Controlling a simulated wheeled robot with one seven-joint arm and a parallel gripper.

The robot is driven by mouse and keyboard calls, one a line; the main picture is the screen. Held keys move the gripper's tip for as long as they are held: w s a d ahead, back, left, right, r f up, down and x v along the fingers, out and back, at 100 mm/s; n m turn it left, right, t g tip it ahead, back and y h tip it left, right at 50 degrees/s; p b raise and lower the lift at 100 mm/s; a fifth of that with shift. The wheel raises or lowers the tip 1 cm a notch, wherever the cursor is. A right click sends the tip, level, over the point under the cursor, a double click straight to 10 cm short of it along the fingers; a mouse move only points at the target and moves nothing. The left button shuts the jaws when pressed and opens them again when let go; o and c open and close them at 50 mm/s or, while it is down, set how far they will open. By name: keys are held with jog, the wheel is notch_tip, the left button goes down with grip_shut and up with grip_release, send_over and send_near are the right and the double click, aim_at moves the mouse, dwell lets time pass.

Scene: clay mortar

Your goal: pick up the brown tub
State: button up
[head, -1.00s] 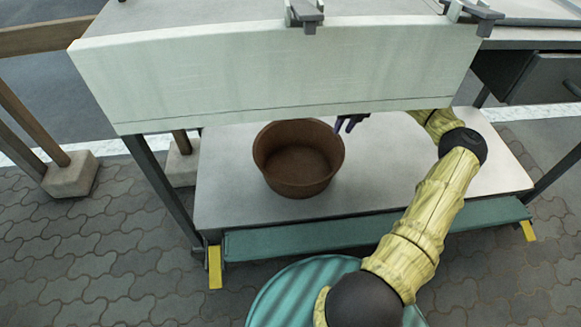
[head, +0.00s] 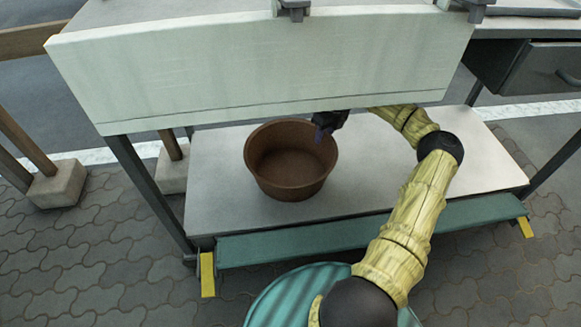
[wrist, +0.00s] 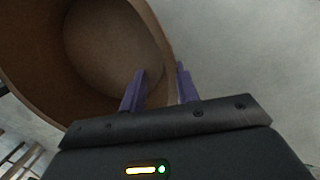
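The brown tub (head: 290,185) stands upright on the low shelf under the white-fronted counter, open at the top and empty inside. In the wrist view the tub (wrist: 75,60) fills the left, with its rim running down between my two purple fingers. My gripper (head: 322,132) is at the tub's back right rim, partly in shadow under the counter. In the wrist view my gripper (wrist: 160,85) is open, with the left finger inside the tub and the right finger outside the wall. A gap shows beside the rim.
The counter's white front panel (head: 260,75) hangs low above the tub and my forearm. The pale shelf (head: 215,205) is bare around the tub. A green ledge (head: 370,240) runs along its front, and legs stand at both ends.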

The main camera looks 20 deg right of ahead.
aim_at(319, 146)
jog(key=f+b, duration=0.2)
jog(key=w+f+b, duration=0.1)
jog(key=b, duration=0.1)
jog(key=shift+a+f, duration=0.3)
jog(key=shift+f, duration=0.05)
jog(key=shift+a+f+b, duration=0.15)
jog(key=shift+f+b, duration=0.3)
jog(key=shift+f, duration=0.25)
grip_shut()
dwell(0.3)
